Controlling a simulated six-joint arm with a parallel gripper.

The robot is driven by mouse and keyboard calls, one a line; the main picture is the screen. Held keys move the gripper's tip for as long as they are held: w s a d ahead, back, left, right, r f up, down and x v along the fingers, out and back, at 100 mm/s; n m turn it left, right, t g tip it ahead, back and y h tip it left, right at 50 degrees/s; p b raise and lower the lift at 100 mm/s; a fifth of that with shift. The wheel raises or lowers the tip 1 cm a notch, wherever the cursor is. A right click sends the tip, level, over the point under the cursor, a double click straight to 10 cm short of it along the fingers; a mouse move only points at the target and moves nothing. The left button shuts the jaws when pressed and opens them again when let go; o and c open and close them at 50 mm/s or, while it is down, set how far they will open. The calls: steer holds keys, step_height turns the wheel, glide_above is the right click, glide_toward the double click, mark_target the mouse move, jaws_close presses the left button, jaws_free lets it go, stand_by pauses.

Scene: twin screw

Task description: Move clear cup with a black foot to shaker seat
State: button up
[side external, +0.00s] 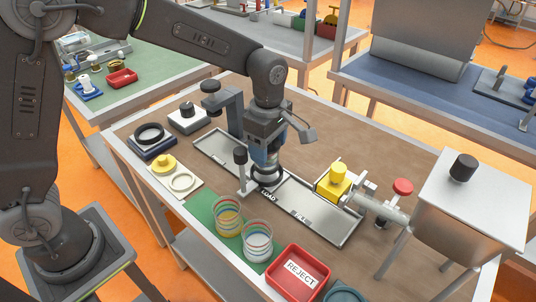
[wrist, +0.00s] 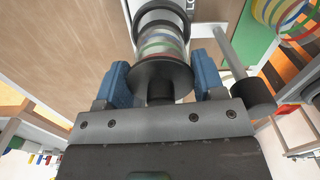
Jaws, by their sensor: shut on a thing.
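My gripper (side external: 266,152) is over the grey tray near the LOAD label, pointing down. Its blue fingers (wrist: 160,82) are shut on the clear cup with a black foot. In the wrist view, a black disc and stub sit between the fingers, and the cup's clear wall with coloured bands (wrist: 160,45) lies beyond them. A black ring (wrist: 162,14) shows at the cup's far end. In the side view the fingers hide most of the cup. No seat is labelled as the shaker's; a round black ring on a dark blue base (side external: 150,140) stands at the left.
Two clear banded cups (side external: 228,216) stand on a green mat (side external: 199,207). Close by are a red REJECT bin (side external: 299,272), a post with a black knob (side external: 241,158), a yellow-topped fixture (side external: 338,182) and a steel hopper (side external: 462,205). The brown tabletop behind the tray is clear.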

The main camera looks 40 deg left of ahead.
step_height(320, 180, up, 18)
steer(key=r, duration=0.1)
steer(key=a+n, duration=0.1)
steer(key=a, duration=0.5)
steer(key=s+a+n, duration=0.1)
steer(key=a+n, duration=0.1)
steer(key=a, duration=0.4)
steer(key=s+a+n, duration=0.1)
steer(key=a, duration=0.5)
steer(key=shift+a+f+n, duration=0.2)
steer(key=shift+a+n, duration=0.05)
steer(key=shift+n, duration=0.05)
steer(key=s+a+n, duration=0.5)
steer(key=s+a, duration=0.4)
steer(key=a, duration=0.5)
steer(key=shift+m, duration=0.3)
steer(key=shift+s+f, duration=0.15)
steer(key=shift+f, duration=8.5)
steer(key=shift+f, duration=1.25)
